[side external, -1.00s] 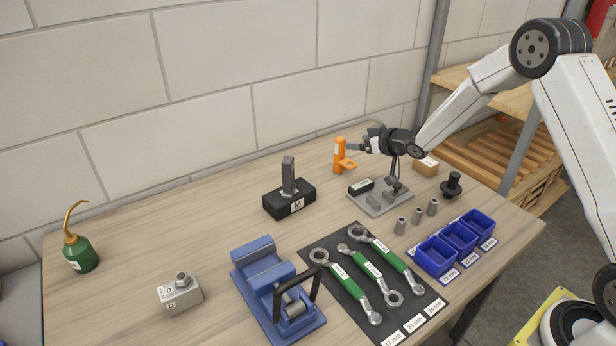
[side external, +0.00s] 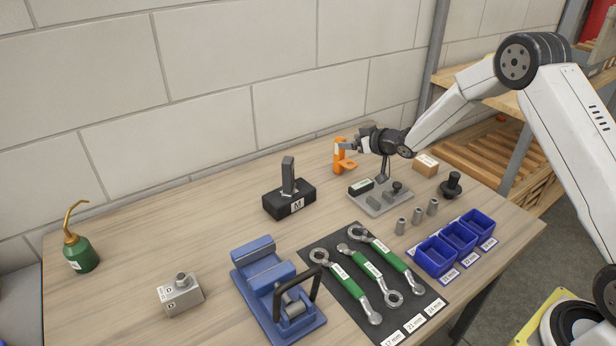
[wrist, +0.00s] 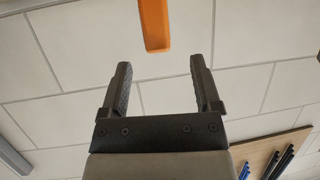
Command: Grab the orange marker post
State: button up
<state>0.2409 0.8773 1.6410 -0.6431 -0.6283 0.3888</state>
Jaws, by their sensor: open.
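The orange marker post (side external: 339,157) stands upright at the back of the wooden table near the wall, with a small orange foot at its right. Its upper part also shows at the top of the wrist view (wrist: 154,24), beyond the fingertips and roughly midway between them. My gripper (side external: 349,146) points left at the post from its right side, near its upper part. In the wrist view my gripper (wrist: 160,78) has its two dark fingers spread apart with nothing between them. The side view does not show clearly whether a finger touches the post.
A grey fixture plate (side external: 381,203) sits below my arm. A black block marked M (side external: 289,205) stands front left of the post. A cardboard box (side external: 425,166) and black knob (side external: 451,187) lie to the right. The wall is close behind; table at left is mostly clear.

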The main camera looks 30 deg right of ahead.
aim_at(341, 139)
jog(key=shift+x, duration=2.55)
jog(key=shift+d, duration=0.15)
grip_shut()
